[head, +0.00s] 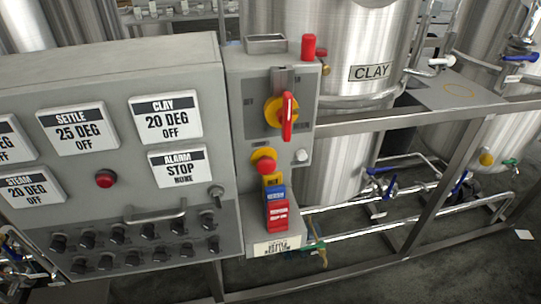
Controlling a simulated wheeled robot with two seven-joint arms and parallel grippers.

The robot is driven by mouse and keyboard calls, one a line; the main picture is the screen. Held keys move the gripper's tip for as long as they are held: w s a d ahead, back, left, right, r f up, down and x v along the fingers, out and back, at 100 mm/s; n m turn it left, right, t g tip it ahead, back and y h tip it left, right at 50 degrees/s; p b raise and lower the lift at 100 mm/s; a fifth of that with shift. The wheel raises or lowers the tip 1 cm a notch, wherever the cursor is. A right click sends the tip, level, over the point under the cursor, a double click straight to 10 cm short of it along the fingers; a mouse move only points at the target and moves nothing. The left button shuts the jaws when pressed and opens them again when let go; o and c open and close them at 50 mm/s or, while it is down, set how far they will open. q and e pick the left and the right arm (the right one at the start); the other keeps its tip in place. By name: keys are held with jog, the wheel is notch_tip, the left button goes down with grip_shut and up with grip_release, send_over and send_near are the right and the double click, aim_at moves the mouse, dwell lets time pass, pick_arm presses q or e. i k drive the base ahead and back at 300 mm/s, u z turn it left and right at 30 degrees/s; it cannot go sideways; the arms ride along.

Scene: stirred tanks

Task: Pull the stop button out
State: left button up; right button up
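A red mushroom-shaped stop button (265,166) with a yellow collar sits on the front of the narrow grey control box (240,120), below the rotary switch. I cannot tell from this angle whether the button is pushed in or out. Neither of my grippers shows in the head view, and nothing covers the button.
Just above the button is a red-handled rotary switch (287,117) on a yellow disc. Below are small yellow, blue and red parts (277,213). A wide grey panel (120,85) with labels and knobs adjoins at left. Steel railing (400,121) and tanks stand right and behind.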

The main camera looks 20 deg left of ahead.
aim_at(266, 165)
jog(key=z, duration=1.05)
jog(key=k, duration=0.95)
jog(key=u, duration=1.5)
jog(key=i, duration=0.5)
